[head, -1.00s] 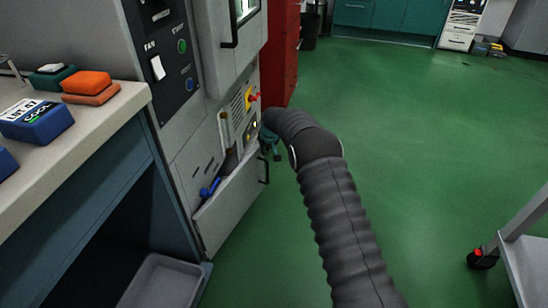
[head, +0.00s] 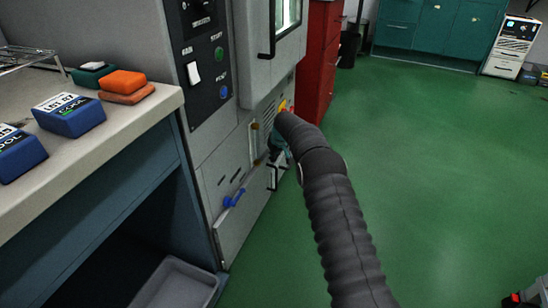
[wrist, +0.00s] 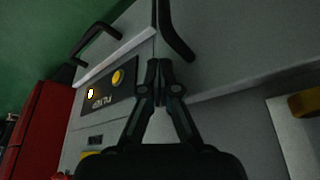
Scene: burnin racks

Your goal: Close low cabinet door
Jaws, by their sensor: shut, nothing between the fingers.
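The low cabinet door (head: 243,225) is a grey panel at the foot of the grey cabinet in the head view, with a black handle (head: 272,178) at its far end. It stands close to the cabinet front; a narrow gap seems to show along its upper edge, and I cannot tell whether it is fully shut. My gripper (wrist: 158,82) is shut and empty in the wrist view, its tips in front of grey cabinet surfaces. In the head view my dark arm mostly hides it beside the door handle. I cannot tell whether it touches the door.
A blue lever (head: 234,198) sits by the door's upper edge. A control panel with a yellow button (wrist: 118,77) shows in the wrist view. A red cabinet (head: 321,60) stands behind. A worktop (head: 150,112) with blue and orange blocks is at left.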

